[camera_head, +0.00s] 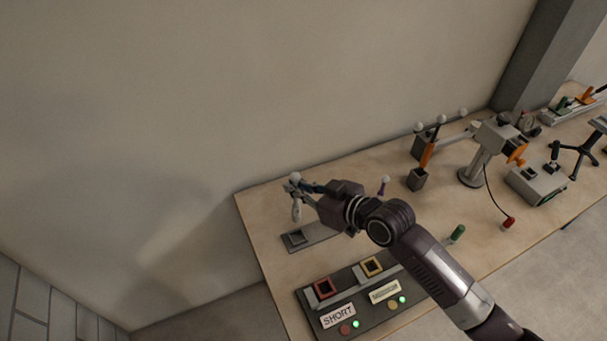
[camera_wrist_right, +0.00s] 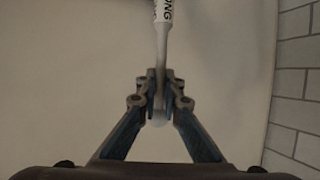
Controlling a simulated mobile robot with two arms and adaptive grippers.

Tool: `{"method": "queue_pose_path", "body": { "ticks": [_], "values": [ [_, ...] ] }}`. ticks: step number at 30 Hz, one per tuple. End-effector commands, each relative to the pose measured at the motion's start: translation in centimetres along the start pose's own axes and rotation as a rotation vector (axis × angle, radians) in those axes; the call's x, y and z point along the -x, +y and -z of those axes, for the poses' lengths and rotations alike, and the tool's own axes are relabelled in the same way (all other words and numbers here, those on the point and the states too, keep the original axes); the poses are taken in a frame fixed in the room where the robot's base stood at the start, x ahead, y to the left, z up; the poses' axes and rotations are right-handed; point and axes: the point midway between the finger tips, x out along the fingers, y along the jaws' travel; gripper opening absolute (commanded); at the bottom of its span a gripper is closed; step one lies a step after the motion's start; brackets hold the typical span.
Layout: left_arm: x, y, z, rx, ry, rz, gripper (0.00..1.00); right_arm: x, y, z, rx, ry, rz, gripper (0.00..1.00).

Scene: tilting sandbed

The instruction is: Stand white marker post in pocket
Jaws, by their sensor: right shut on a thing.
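My right gripper (camera_head: 300,187) is shut on the white marker post (camera_head: 297,212) at the left end of the table. A pale ball tops the post above the fingers, and its white lower part hangs below them. In the right wrist view, the fingers (camera_wrist_right: 160,95) close around the thin stem, and the post's white part with dark lettering (camera_wrist_right: 164,10) is cut by the top edge. A grey plate with a dark square pocket (camera_head: 298,237) lies below the post; the forearm side partly hides the plate. The post appears above it, apart. My left gripper is out of view.
A dark panel in front has a red-framed pocket (camera_head: 325,288), a yellow-framed pocket (camera_head: 371,267), a SHORT label (camera_head: 338,316) and green lights. A purple peg (camera_head: 384,186), green peg (camera_head: 457,233) and grey stand (camera_head: 472,175) are to the right. A wall is behind.

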Motion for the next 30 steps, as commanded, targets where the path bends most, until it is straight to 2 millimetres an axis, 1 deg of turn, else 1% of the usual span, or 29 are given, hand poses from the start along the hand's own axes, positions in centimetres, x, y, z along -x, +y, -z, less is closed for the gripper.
{"method": "queue_pose_path", "body": {
  "ticks": [6, 9, 14, 21, 30],
  "values": [
    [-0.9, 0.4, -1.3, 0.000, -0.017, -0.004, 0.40, -0.4, 0.0, -0.9, -0.001, 0.000, 0.000, 0.00],
    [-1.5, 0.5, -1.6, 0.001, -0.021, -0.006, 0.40, -0.6, 0.0, -1.5, -0.001, 0.000, 0.000, 0.00],
    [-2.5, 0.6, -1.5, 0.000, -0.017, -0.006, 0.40, -1.0, 0.0, -2.5, -0.002, -0.001, 0.000, 0.00],
    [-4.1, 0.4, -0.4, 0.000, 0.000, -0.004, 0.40, -1.7, 0.0, -4.1, -0.001, -0.001, 0.000, 0.00],
    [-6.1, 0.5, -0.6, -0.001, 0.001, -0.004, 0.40, -2.5, 0.0, -6.0, -0.002, 0.000, 0.000, 0.00]
  ]
}}
